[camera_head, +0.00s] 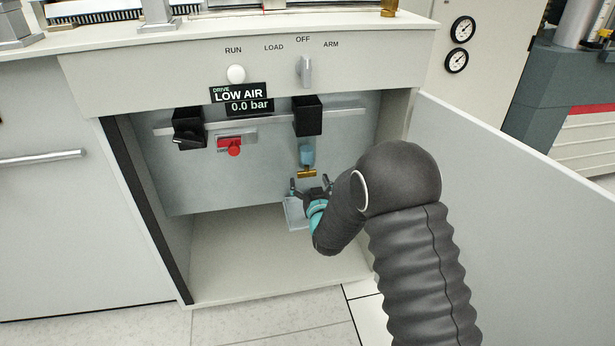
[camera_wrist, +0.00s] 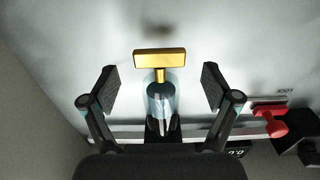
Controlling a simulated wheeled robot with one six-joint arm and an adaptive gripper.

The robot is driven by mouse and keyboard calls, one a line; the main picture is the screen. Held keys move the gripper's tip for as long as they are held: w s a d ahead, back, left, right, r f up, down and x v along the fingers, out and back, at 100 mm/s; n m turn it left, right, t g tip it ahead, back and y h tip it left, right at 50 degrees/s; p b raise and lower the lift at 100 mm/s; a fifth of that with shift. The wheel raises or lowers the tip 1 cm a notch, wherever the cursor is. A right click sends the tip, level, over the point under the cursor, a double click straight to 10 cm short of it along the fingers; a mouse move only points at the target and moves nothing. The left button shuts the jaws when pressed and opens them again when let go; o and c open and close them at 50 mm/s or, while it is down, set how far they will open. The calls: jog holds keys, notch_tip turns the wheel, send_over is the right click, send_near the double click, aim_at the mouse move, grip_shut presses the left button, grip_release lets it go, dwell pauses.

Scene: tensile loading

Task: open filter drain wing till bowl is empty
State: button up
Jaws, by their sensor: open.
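The filter has a black head (camera_head: 307,116) on the rail inside the open cabinet, with a clear bluish bowl (camera_head: 307,154) below it. A brass drain wing (camera_head: 307,174) sits at the bottom of the bowl. In the wrist view the brass wing (camera_wrist: 160,58) lies crosswise in front of the bowl (camera_wrist: 162,98). My gripper (camera_head: 311,186) is just below the wing. In the wrist view my gripper (camera_wrist: 160,82) is open, with one finger on each side of the bowl and wing and a gap on both sides. How much liquid the bowl holds cannot be told.
A pale tray (camera_head: 296,214) is below the filter, partly hidden by my gripper. A red valve (camera_head: 231,146) and a black unit (camera_head: 188,128) are on the rail to the left. A display (camera_head: 240,98) reads LOW AIR, 0.0 bar. The open door (camera_head: 520,190) stands at right.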

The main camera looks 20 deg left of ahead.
jog(key=shift+x, duration=1.1)
jog(key=c, duration=1.2)
jog(key=shift+o, duration=0.3)
jog(key=shift+d, duration=0.1)
